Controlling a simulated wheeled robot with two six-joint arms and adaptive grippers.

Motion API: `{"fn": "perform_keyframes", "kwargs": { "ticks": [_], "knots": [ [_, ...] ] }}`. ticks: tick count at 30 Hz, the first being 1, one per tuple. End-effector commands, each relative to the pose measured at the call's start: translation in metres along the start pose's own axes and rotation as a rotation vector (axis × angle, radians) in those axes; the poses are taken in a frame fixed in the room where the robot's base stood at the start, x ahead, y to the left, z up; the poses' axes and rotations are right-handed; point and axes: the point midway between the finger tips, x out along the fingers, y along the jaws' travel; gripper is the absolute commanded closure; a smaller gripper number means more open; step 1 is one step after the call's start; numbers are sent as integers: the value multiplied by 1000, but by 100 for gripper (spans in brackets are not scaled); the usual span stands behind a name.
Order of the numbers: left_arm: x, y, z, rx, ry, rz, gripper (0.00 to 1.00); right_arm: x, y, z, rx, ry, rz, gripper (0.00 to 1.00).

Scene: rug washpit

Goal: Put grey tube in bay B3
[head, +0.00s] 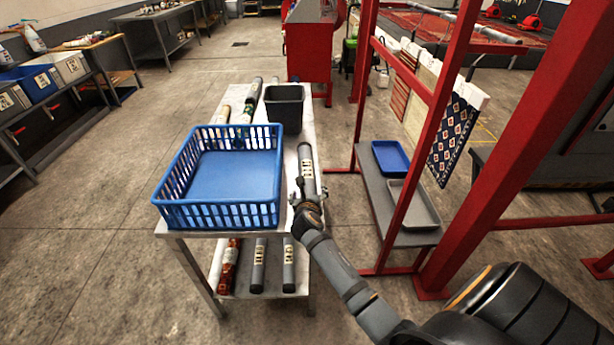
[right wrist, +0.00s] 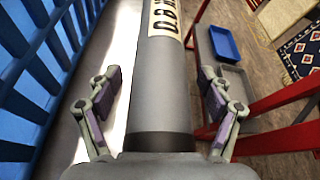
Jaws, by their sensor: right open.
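A grey tube (head: 306,165) with a pale label lies lengthwise along the right edge of the metal table (head: 292,150), right of a blue basket. My right gripper (head: 308,197) is at the tube's near end. In the right wrist view the gripper (right wrist: 160,95) is open, with one finger on each side of the grey tube (right wrist: 162,85); the tube's dark near end lies close to the palm. More grey tubes (head: 258,265) lie on the table's lower shelf. I cannot make out a bay marked B3. My left gripper is not in view.
The blue basket (head: 170,190) stands close left of the tube. A dark bin (head: 284,105) stands behind it. To the right, a red frame (head: 425,120) rises by a shelf with a blue tray (head: 391,157) and a grey tray (head: 414,203). Floor at left is clear.

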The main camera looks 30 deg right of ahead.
Motion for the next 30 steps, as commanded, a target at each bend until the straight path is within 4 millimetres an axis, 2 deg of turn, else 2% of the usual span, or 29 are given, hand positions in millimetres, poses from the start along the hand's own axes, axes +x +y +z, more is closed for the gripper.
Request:
{"fn": "perform_keyframes", "kwargs": {
  "ticks": [1,2,18,19,27,30],
  "knots": [
    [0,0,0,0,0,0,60,0,0,0,0,0,0,20],
    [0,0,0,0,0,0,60,0,0,0,0,0,0,24],
    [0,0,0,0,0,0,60,-1,0,0,0,0,1,98],
    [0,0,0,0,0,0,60,-1,0,0,0,0,1,100],
    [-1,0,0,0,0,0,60,-1,0,4,1,-7,1,100],
    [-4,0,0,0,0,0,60,-4,-2,12,0,-9,1,100]
  ]
}}
